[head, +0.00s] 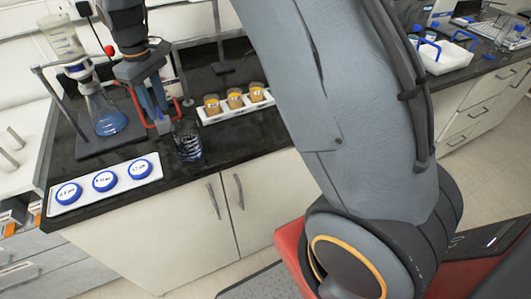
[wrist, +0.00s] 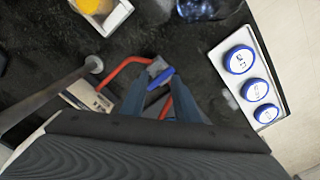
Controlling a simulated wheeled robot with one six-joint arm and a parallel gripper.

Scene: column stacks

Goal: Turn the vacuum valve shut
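The vacuum valve shows in the wrist view as a small grey body with a blue handle (wrist: 160,78), joined to red tubing (wrist: 125,71). The handle lies slanted in the picture. My gripper (wrist: 161,86) has its two blue-grey fingers apart, one on each side of the handle. Whether either finger touches it is not clear. In the head view my gripper (head: 156,112) points down at the red tubing, right of a flask (head: 108,118) with blue liquid. The valve is mostly hidden there by the fingers.
A white tray (head: 62,210) with blue-lidded dishes lies at the front left. A glass beaker (head: 187,142) stands close to my gripper. A white rack (head: 222,115) of amber jars is behind it. A filter funnel (head: 62,38) tops the flask.

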